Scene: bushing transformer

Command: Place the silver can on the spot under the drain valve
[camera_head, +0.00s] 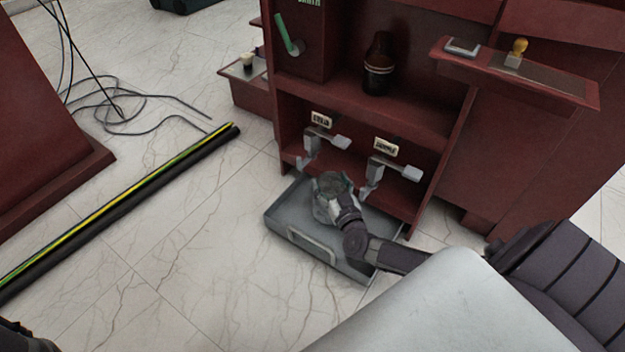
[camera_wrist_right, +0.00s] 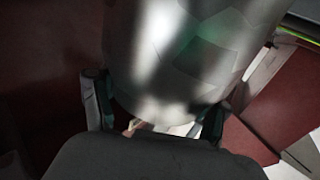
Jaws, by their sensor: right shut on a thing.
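The silver can (camera_head: 327,188) is above or in the grey metal tray (camera_head: 280,232) in the head view. It seems to lie between the two valves, nearer the left one. My right gripper (camera_head: 338,203) is shut on the can, which fills the middle of the right wrist view (camera_wrist_right: 190,50). Whether the can touches the tray is unclear. The left valve (camera_head: 318,140) and right valve (camera_head: 388,168) have grey handles and small labels, too blurred for me to read surely.
The red cabinet (camera_head: 420,120) stands behind the tray, with a dark bottle (camera_head: 379,64) on its shelf. A side shelf (camera_head: 520,77) juts out at upper right. A black-and-yellow bar (camera_head: 120,208) and loose cables (camera_head: 120,115) lie on the left floor.

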